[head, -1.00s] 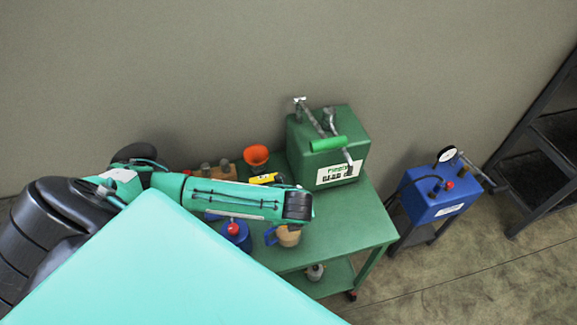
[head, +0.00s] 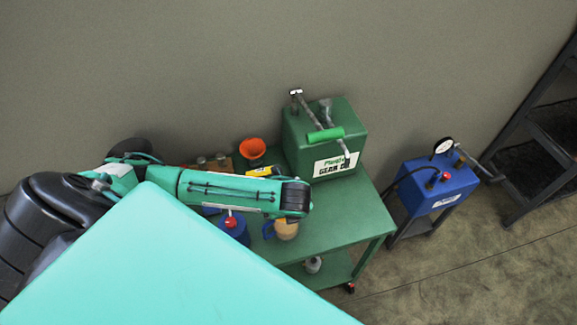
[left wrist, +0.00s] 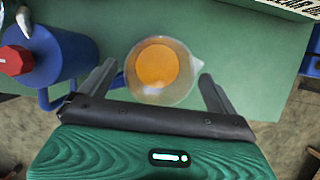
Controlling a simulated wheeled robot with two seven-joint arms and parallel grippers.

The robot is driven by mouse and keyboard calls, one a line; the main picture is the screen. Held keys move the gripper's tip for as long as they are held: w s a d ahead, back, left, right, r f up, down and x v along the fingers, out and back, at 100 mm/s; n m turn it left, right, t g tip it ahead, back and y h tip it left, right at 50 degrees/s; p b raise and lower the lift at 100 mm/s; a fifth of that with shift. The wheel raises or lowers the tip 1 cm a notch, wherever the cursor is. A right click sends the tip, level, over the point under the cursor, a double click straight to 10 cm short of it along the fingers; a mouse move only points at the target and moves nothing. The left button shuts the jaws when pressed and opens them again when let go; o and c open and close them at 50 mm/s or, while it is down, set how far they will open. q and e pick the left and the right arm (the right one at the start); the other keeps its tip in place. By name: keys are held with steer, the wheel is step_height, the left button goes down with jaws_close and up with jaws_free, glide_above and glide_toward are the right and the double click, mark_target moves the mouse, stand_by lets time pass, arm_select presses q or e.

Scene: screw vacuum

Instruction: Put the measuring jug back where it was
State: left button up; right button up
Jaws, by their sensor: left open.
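The measuring jug (head: 286,230) holds amber liquid and has a blue handle. It stands on the green cart top (head: 345,222), partly hidden by my left arm in the head view. In the left wrist view the jug (left wrist: 160,70) is seen from above, its spout pointing right. My left gripper (left wrist: 153,80) is open, with one finger on each side of the jug. The left finger is close to the blue handle. I cannot tell whether either finger touches. My right gripper is not in view.
A blue can with a red cap (left wrist: 50,58) stands just left of the jug. A green gear oil tank (head: 322,140) and an orange funnel (head: 252,150) stand behind. A blue pump unit (head: 436,188) is right of the cart. The cart's right part is clear.

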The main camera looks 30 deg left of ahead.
arm_select(q)
steer(key=b+v, duration=0.1)
steer(key=v, duration=0.9)
steer(key=shift+r+b, duration=0.2)
steer(key=shift+b, duration=0.15)
steer(key=shift+s, duration=0.1)
steer(key=shift+d, duration=0.1)
